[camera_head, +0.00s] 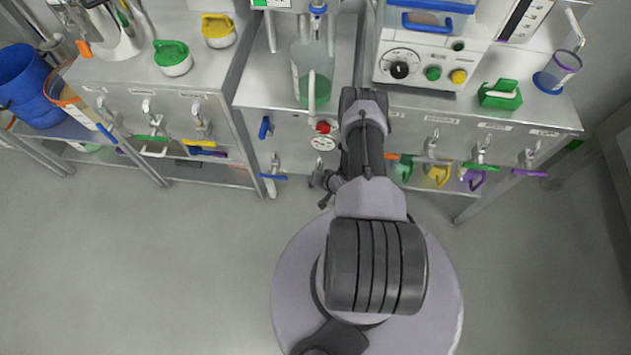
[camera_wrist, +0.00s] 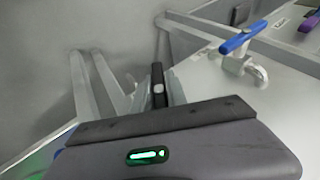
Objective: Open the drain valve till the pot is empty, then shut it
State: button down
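A clear pot (camera_head: 301,60) with green liquid low in it stands on the middle bench in the head view. Below it on the bench front are a red knob (camera_head: 323,127), a round gauge (camera_head: 323,143) and an upper blue handle (camera_head: 265,127). A lower tap with a blue lever (camera_head: 273,177) hangs to the left of my gripper (camera_head: 322,186). I cannot tell which of these drains the pot. My gripper is low before the bench front, apart from that lever; its finger opening is unclear. The wrist view shows a blue-levered tap (camera_wrist: 243,38) beyond a dark finger (camera_wrist: 158,85).
More taps with green (camera_head: 481,166), yellow and purple levers line the bench front to the right. The left bench has similar taps. A blue bucket (camera_head: 25,82) stands at far left. The grey floor (camera_head: 150,270) at lower left is clear.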

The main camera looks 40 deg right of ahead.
jog(key=shift+p, duration=0.3)
jog(key=shift+s+g+h+p, duration=0.1)
jog(key=shift+g+h+p, duration=0.55)
jog(key=shift+g, duration=0.25)
jog(key=shift+s+d+f+n+g+h, duration=0.1)
jog(key=shift+n+g+h, duration=0.15)
jog(key=shift+g+h, duration=0.35)
jog(key=shift+s+d+f+n+g+h, duration=0.1)
jog(key=shift+n+g+h, duration=0.15)
jog(key=shift+g+h, duration=0.35)
jog(key=c, duration=1.3)
grip_release()
jog(key=shift+r, duration=0.1)
